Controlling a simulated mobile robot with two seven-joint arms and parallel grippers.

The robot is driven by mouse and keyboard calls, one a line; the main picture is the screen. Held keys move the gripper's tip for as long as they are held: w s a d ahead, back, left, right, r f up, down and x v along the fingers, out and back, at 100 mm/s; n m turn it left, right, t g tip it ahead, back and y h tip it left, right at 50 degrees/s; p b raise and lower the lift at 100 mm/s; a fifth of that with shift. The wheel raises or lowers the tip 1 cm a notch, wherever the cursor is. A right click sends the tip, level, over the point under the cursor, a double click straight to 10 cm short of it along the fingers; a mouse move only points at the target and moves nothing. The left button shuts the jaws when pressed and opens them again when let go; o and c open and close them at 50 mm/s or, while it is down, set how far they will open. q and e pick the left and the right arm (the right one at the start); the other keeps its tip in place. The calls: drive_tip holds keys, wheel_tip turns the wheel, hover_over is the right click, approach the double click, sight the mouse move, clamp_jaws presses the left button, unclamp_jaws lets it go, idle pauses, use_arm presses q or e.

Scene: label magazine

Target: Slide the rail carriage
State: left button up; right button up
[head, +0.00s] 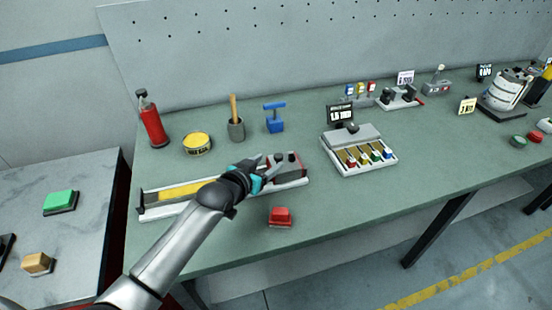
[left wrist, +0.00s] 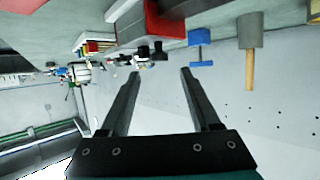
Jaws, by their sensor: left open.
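The rail (head: 180,190) is a long pale track with a yellow strip, lying along the front left of the green bench. My left gripper (head: 266,167) is just left of the carriage, over the rail, fingers apart. In the left wrist view, which looks upside down, my left gripper (left wrist: 161,74) has its two dark fingers spread with nothing between the tips. The red carriage (left wrist: 165,28) and black knobs show beyond them; I cannot tell any contact. My left forearm hides part of the rail. My right gripper is not in view.
A red button (head: 281,216) sits in front of the rail. A white tray (head: 352,167) with coloured pieces is to the right.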

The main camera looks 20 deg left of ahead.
sight(277, 157)
use_arm(q)
drive_tip(key=shift+b+x, duration=0.65)
drive_tip(key=shift+x, duration=2.25)
clamp_jaws()
drive_tip(key=shift+f, duration=0.1)
